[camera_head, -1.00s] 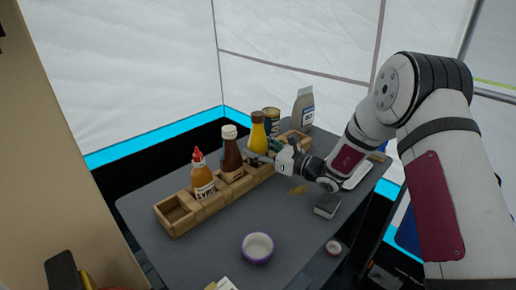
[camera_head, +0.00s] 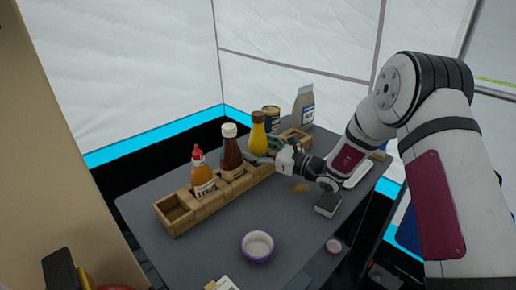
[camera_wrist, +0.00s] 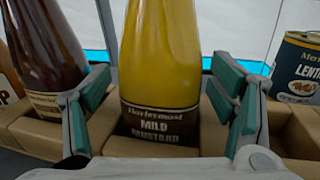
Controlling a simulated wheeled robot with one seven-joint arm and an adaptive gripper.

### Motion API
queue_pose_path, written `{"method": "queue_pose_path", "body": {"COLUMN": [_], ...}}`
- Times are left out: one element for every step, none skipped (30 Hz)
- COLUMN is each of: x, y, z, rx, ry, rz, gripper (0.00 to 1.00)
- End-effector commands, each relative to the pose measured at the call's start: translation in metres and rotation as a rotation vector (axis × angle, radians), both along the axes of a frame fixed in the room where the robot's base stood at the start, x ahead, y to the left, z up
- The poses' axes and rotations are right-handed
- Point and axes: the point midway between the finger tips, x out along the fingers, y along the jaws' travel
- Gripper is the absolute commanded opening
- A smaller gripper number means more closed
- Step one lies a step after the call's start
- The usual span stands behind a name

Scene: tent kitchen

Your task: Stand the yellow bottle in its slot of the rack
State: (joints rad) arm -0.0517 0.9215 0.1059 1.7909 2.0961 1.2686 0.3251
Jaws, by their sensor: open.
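The yellow bottle (camera_head: 258,135), with a brown cap and a dark mustard label, stands upright at the wooden rack (camera_head: 208,205). In the wrist view the yellow bottle (camera_wrist: 160,60) appears to sit in a compartment, with wooden walls on both sides; its base is hidden. My gripper (camera_head: 267,150) is level with its lower part. In the wrist view my gripper (camera_wrist: 160,90) is open, its green-padded fingers on either side of the bottle with a visible gap on each side.
A brown sauce bottle (camera_head: 231,155) and a syrup bottle (camera_head: 202,178) stand in the rack to the left. A can (camera_wrist: 296,70) is close to the right finger. A purple bowl (camera_head: 257,246) and a dark-topped box (camera_head: 327,204) lie on the table in front.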

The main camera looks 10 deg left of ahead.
Motion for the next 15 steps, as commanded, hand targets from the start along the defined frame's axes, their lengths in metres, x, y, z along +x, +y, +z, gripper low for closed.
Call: {"method": "queue_pose_path", "body": {"x": [0.000, -0.001, -0.001, -0.002, -0.003, -0.005, -0.006, -0.008, -0.012, -0.015, -0.017, -0.021, -0.024, -0.027, -0.031], "y": [-0.001, -0.001, -0.003, -0.004, -0.007, -0.011, -0.015, -0.020, -0.026, -0.031, -0.037, -0.045, -0.051, -0.056, -0.063], "z": [-0.001, -0.001, -0.001, -0.001, -0.001, -0.001, -0.001, -0.001, -0.001, 0.000, 0.000, 0.000, 0.000, 0.000, 0.000], "rx": [-0.001, -0.001, -0.001, -0.001, -0.001, -0.002, -0.002, -0.001, 0.000, 0.000, 0.000, -0.001, 0.001, 0.001, 0.000], "ry": [0.002, 0.002, 0.002, 0.002, 0.002, 0.003, 0.003, 0.002, 0.001, 0.002, 0.001, 0.003, 0.002, 0.002, 0.001], "rz": [0.000, -0.001, -0.001, -0.001, -0.002, -0.003, -0.003, -0.003, -0.003, -0.004, -0.004, -0.004, -0.005, -0.004, -0.004], "gripper": [0.77, 0.77, 0.77, 0.77, 0.77, 0.77, 0.77, 0.77, 0.77, 0.77, 0.77, 0.77, 0.77, 0.77, 0.77]}}
